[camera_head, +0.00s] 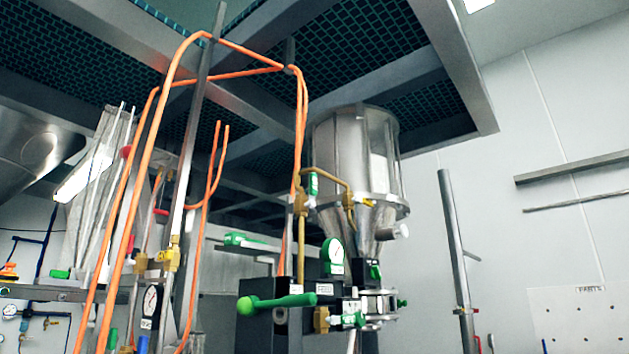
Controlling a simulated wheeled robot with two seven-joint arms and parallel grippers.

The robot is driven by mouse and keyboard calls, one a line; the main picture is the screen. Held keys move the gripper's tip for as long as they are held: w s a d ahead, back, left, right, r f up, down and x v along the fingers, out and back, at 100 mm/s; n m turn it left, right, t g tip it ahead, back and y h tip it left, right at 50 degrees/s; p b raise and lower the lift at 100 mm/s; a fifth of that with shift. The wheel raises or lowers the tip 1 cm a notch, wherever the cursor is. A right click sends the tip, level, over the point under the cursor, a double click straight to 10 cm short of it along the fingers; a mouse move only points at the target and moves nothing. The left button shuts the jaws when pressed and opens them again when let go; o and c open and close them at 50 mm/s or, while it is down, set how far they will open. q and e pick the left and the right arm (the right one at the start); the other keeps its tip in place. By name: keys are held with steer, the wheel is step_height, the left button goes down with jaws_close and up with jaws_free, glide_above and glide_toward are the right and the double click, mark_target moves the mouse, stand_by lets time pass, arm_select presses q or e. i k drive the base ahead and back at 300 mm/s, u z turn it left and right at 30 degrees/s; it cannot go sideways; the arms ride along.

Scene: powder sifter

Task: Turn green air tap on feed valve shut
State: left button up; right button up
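A long green lever with a round knob (277,303) is mounted on a dark block beside a white label; it points left, roughly level. A small upright green handle (313,184) sits on the brass pipework left of the steel hopper. More small green parts show around the valve body (378,305) under the hopper, one of them on its right side (403,303). I cannot tell for certain which green part is the air tap. Neither of my grippers is in view.
A steel hopper (352,160) hangs above the valve. Orange hoses (146,160) and a steel post (190,150) rise at the left. Another metal post (456,250) stands right. The space between hopper and right post looks clear.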

mark_target(313, 178)
steer(key=k, duration=1.05)
steer(key=u, duration=0.65)
steer(key=i, duration=1.25)
steer(key=z, duration=0.8)
